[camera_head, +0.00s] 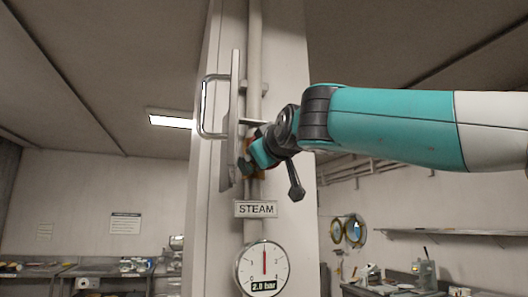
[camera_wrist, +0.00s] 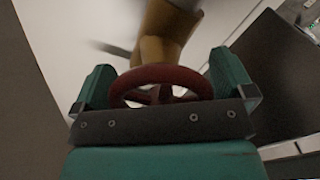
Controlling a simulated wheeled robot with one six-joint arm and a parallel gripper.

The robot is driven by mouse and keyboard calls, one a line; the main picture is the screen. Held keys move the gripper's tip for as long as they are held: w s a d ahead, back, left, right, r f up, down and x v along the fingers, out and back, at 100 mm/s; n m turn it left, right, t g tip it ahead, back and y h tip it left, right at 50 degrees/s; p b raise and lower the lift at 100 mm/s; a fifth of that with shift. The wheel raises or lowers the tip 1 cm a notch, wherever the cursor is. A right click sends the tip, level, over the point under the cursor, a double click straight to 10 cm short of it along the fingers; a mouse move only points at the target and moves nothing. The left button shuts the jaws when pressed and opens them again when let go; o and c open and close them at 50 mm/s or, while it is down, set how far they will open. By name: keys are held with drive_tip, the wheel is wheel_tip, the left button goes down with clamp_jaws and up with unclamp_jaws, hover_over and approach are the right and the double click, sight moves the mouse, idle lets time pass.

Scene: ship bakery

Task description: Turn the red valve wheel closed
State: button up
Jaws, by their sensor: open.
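The red valve wheel (camera_wrist: 161,75) shows in the wrist view, between the two teal fingers of my gripper (camera_wrist: 158,88). The fingers are apart, one to the left and one to the right of the wheel's rim. Whether they touch the rim is not clear. A brass valve body (camera_wrist: 165,35) stands behind the wheel. In the head view my gripper (camera_head: 255,160) is at the pipe above the STEAM label, and it hides nearly all of the wheel; only a small reddish-orange patch shows behind it.
A vertical pipe (camera_head: 254,60) runs up a white column. A panel (camera_head: 233,130) with a metal handle (camera_head: 204,105) stands out just left of my gripper. Below are the STEAM sign (camera_head: 256,209) and a gauge (camera_head: 264,268) reading about 2 bar. Counters and a shelf (camera_head: 450,232) lie farther back.

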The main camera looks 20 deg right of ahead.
drive_tip(key=c, duration=0.7)
drive_tip(key=m+b, duration=0.2)
drive_tip(key=m, duration=0.2)
drive_tip(key=shift+f+m+b, duration=0.15)
drive_tip(key=shift+m+b, duration=0.15)
drive_tip(key=shift+b, duration=0.05)
drive_tip(key=m+b, duration=0.1)
drive_tip(key=m, duration=0.2)
drive_tip(key=m+b, duration=0.1)
drive_tip(key=m, duration=0.1)
drive_tip(key=shift+a+m, duration=0.2)
drive_tip(key=shift+m, duration=0.2)
drive_tip(key=o, duration=0.7)
